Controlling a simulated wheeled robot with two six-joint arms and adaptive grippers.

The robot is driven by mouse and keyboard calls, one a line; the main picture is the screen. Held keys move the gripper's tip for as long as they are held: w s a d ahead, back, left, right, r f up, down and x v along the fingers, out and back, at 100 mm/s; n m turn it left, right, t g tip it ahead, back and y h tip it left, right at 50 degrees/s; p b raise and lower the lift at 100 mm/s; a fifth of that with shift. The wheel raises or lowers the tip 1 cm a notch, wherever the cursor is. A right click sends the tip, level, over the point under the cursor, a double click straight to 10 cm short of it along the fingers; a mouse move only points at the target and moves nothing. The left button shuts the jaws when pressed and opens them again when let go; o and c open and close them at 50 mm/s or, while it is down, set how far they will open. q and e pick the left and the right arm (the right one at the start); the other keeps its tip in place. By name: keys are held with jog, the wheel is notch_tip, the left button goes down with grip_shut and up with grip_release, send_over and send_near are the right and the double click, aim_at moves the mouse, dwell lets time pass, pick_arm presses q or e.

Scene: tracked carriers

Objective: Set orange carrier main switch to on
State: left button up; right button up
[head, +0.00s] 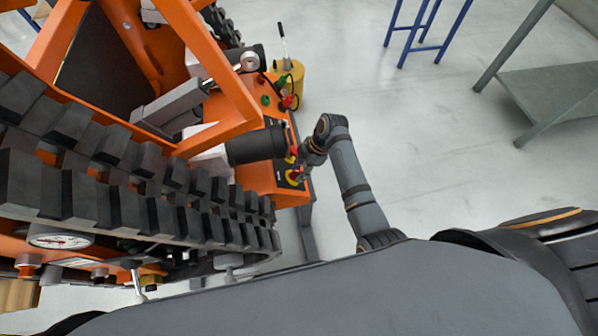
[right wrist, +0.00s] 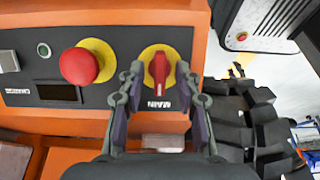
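The orange carrier (head: 277,184) fills the left of the head view. Its main switch (right wrist: 160,70) is a red knob on a yellow disc, with the label MAIN upside down just below it in the right wrist view. The knob's handle stands upright in that picture. My right gripper (right wrist: 160,82) is open, with one finger on each side of the knob and a gap showing on both sides. In the head view, my right gripper (head: 300,166) is at the carrier's end panel and partly hides the switch. My left gripper is not in view.
A red mushroom button (right wrist: 80,66) on a yellow disc sits left of the switch, with a small green button (right wrist: 43,49) and a dark display (right wrist: 57,92) beyond. Black track (right wrist: 235,115) lies close on the right. Floor right of the carrier is clear towards a grey table (head: 552,92).

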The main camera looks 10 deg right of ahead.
jog(key=shift+a+f, duration=0.15)
jog(key=shift+f, duration=0.25)
grip_shut()
